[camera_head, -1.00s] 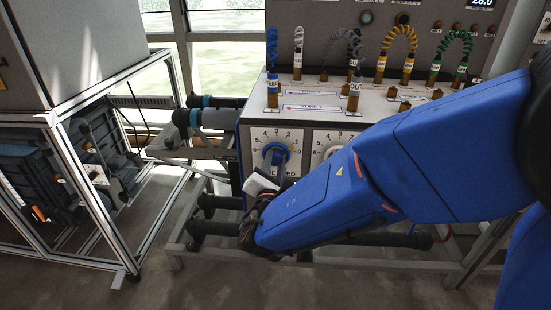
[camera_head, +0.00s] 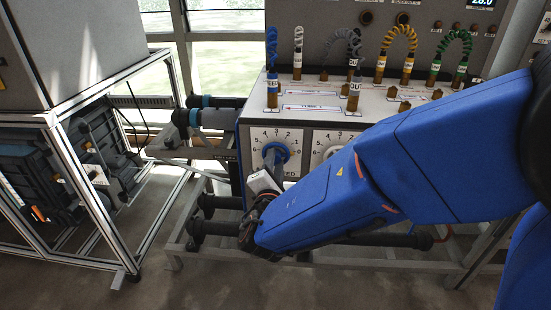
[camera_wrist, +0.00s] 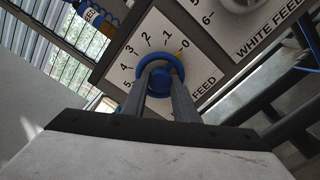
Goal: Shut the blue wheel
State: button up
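The blue wheel (camera_head: 281,150) is a small round knob on a white numbered dial plate (camera_head: 256,137) at the left of the panel front. It also shows in the wrist view (camera_wrist: 154,87), at upper centre. A small yellow mark there sits beside the 0 on the dial. My gripper (camera_head: 271,161) reaches the wheel from the front. In the wrist view my gripper's two grey fingers (camera_wrist: 158,74) run up to the wheel, with blue showing between them. They look closed on it, though the exact contact is partly hidden.
A second dial (camera_head: 332,141), marked WHITE FEED in the wrist view (camera_wrist: 270,33), is just right. Coiled hoses (camera_head: 400,42) stand on the ledge above. Dark pipes (camera_head: 215,228) run below. A metal-framed rack (camera_head: 125,215) stands left, with bare floor in front.

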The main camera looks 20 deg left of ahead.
jog(key=shift+o, duration=0.5)
jog(key=shift+s+d, duration=0.2)
jog(key=shift+s, duration=0.15)
jog(key=shift+v, duration=2.1)
jog(key=shift+s+a, duration=0.15)
jog(key=shift+s, duration=0.05)
jog(key=v, duration=1.7)
